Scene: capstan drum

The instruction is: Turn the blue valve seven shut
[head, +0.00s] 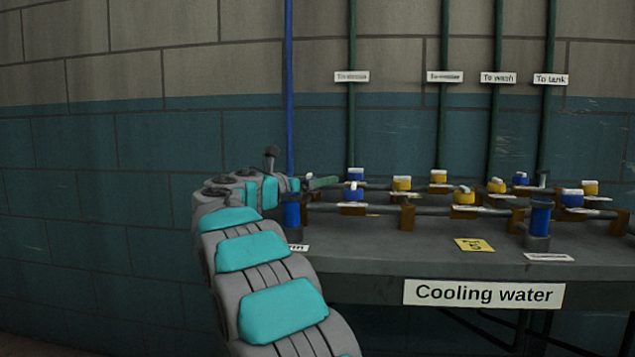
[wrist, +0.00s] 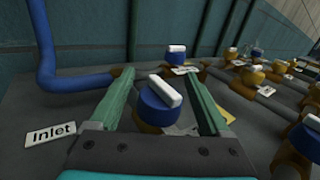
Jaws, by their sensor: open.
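A blue valve (wrist: 157,106) with a white bar handle on top stands between the two green fingers of my gripper (wrist: 160,73) in the wrist view. The fingers are open, one on each side of it, with a visible gap. The white bar lies slanted across the top. In the head view my gripper (head: 322,182) reaches from the left to the near blue valve (head: 354,192). Another blue valve (head: 356,174) stands just behind. I cannot read a number seven on any valve tag.
Several yellow valves (head: 463,197) and more blue ones (head: 571,199) stand to the right on brown blocks along grey pipes. A blue pipe (wrist: 75,87) and an Inlet label (wrist: 51,134) are left of my gripper. A Cooling water sign (head: 484,294) marks the bench front.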

